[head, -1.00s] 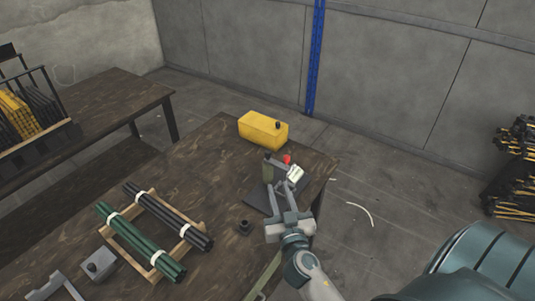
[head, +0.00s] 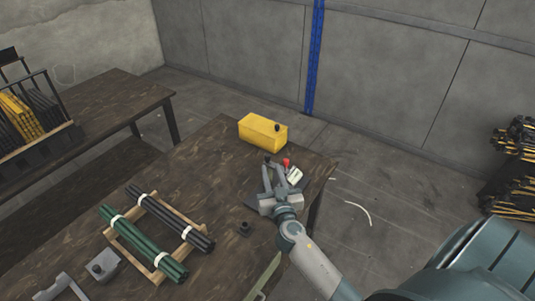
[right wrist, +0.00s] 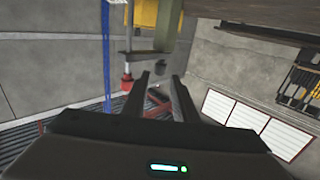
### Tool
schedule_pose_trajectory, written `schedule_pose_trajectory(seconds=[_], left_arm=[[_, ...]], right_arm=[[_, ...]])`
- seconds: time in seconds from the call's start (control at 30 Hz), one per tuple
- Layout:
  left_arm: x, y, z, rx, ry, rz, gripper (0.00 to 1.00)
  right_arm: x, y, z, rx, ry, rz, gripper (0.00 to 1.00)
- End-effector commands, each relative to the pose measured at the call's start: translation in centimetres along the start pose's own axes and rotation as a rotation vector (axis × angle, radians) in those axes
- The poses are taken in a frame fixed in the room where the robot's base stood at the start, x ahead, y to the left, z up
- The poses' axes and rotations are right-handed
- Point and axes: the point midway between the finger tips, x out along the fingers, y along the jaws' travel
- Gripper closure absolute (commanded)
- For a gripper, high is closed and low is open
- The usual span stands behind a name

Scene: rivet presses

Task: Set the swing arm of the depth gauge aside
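The depth gauge stands at the far right corner of the table; its dark base plate (head: 238,193) shows left of my right gripper (head: 279,176). Its red-tipped rod (head: 286,161) shows just beyond the fingers, beside a pale card (head: 295,175). In the right wrist view, the swing arm (right wrist: 142,55) runs from the olive post (right wrist: 165,28) to the rod, which ends in a red tip (right wrist: 127,81). The right fingers (right wrist: 160,82) are apart with nothing seen between them, close to the red tip. The hand hides much of the gauge in the head view. My left gripper is out of view.
A yellow box (head: 262,133) stands behind the gauge. A wooden rack (head: 150,195) with green and black rods lies to the left, and a small dark round part (head: 244,228) lies nearer.

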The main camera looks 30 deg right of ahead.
Motion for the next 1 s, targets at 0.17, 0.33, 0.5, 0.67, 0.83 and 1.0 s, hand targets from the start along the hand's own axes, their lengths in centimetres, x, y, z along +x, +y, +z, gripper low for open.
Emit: schedule_pose_trajectory(seconds=[0.17, 0.33, 0.5, 0.67, 0.83, 1.0], left_arm=[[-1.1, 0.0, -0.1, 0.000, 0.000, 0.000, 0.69], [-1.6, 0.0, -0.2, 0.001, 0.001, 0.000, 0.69], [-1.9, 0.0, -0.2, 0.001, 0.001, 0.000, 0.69], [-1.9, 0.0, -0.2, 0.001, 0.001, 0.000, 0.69], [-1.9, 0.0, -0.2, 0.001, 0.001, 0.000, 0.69], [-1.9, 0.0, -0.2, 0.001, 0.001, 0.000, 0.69]], right_arm=[[3.3, 0.0, -0.3, -0.003, 0.001, 0.000, 0.74], [5.8, 0.0, -0.2, -0.002, 0.001, 0.000, 0.74], [7.2, 0.0, -0.1, -0.001, 0.000, -0.001, 0.74], [7.7, 0.0, 0.0, 0.000, 0.000, -0.001, 0.74], [7.8, 0.0, 0.0, 0.000, 0.000, -0.001, 0.74], [7.8, 0.0, 0.0, 0.000, 0.000, 0.000, 0.91]])
